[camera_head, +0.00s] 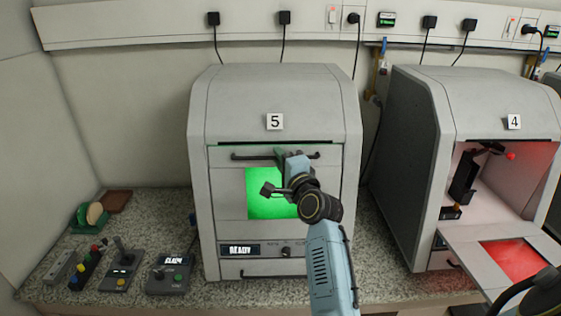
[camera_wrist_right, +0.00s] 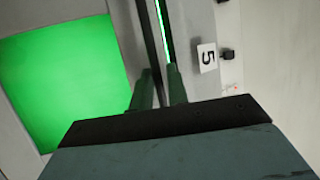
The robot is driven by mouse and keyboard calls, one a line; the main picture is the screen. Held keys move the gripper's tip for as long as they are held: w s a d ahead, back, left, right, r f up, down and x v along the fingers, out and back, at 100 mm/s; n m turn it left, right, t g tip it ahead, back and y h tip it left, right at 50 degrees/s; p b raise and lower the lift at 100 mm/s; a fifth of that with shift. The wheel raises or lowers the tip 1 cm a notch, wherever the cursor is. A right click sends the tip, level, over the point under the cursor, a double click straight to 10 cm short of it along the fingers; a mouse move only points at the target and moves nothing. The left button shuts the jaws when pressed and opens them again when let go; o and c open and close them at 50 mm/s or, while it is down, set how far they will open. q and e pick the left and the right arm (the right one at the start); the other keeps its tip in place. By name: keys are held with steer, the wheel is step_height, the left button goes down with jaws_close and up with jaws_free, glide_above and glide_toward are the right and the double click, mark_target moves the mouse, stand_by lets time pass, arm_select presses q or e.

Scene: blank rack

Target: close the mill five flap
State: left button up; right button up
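Mill five (camera_head: 275,100) is the grey cabinet with the "5" label. Its flap (camera_head: 231,190) stands upright across the front opening and has a bright green window (camera_head: 262,200). A thin green-lit slit (camera_wrist_right: 162,30) shows along the flap's top edge in the right wrist view. The dark bar handle (camera_head: 245,156) runs across the top of the flap. My right gripper (camera_head: 281,156) is at the handle's middle, and in the right wrist view its two green fingers (camera_wrist_right: 160,90) sit on either side of the bar, closed on it.
Mill four (camera_head: 420,150) stands to the right with its flap (camera_head: 505,255) lowered and red light inside. Control boxes with a joystick (camera_head: 122,265) and buttons (camera_head: 170,273) lie on the speckled counter (camera_head: 150,205) at the left. A power rail (camera_head: 130,25) runs along the wall.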

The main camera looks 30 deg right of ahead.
steer(key=shift+o, duration=1.3)
steer(key=shift+w, duration=0.15)
steer(key=shift+f, duration=0.1)
steer(key=s+a+b, duration=0.1)
steer(key=s+a, duration=0.1)
steer(key=s, duration=1.1)
steer(key=shift+s+f+b, duration=0.15)
steer(key=shift+f+b, duration=0.1)
steer(key=shift+b, duration=0.1)
steer(key=shift+f, duration=0.1)
